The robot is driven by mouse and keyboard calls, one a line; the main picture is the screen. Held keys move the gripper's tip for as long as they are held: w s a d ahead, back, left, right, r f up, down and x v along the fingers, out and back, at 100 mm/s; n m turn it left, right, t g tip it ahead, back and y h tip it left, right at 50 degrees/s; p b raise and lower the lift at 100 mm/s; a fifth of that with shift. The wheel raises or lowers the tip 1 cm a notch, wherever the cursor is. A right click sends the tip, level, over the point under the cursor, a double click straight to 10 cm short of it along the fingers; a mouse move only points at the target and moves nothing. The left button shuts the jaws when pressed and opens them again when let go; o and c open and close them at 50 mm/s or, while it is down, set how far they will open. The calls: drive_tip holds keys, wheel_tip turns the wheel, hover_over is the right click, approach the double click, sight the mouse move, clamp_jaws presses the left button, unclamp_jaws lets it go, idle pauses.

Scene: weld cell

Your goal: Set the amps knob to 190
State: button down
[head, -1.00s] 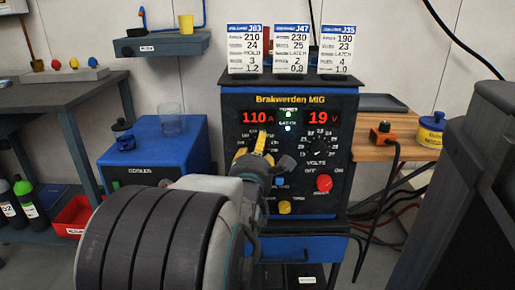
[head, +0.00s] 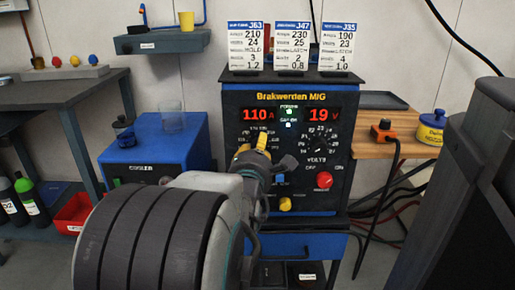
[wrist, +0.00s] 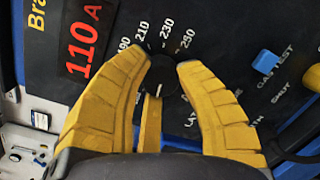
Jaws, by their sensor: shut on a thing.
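The welder (head: 303,98), labelled Brakwerden MIG, faces me, its red displays reading 110 A and 19 V. My gripper (head: 253,147) is at the amps dial, left of the volts knob (head: 319,146). In the wrist view, its yellow fingers (wrist: 167,68) are shut on the black amps knob (wrist: 164,77), one on each side. A pale mark on the knob points toward the bottom of the picture, away from the 190 to 250 labels around its top. The rest of the scale is hidden by the fingers. In the head view my gripper hides the knob.
Three setting cards stand on the welder; the J35 card (head: 341,47) is at the right. A blue cooler (head: 153,147) stands left, a wooden shelf (head: 375,152) right.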

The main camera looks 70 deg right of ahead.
sight(260, 104)
drive_tip(key=shift+r+m, duration=0.1)
drive_tip(key=shift+m, duration=0.2)
drive_tip(key=c, duration=1.1)
unclamp_jaws()
drive_tip(key=shift+s, duration=0.1)
drive_tip(key=shift+r, duration=4.95)
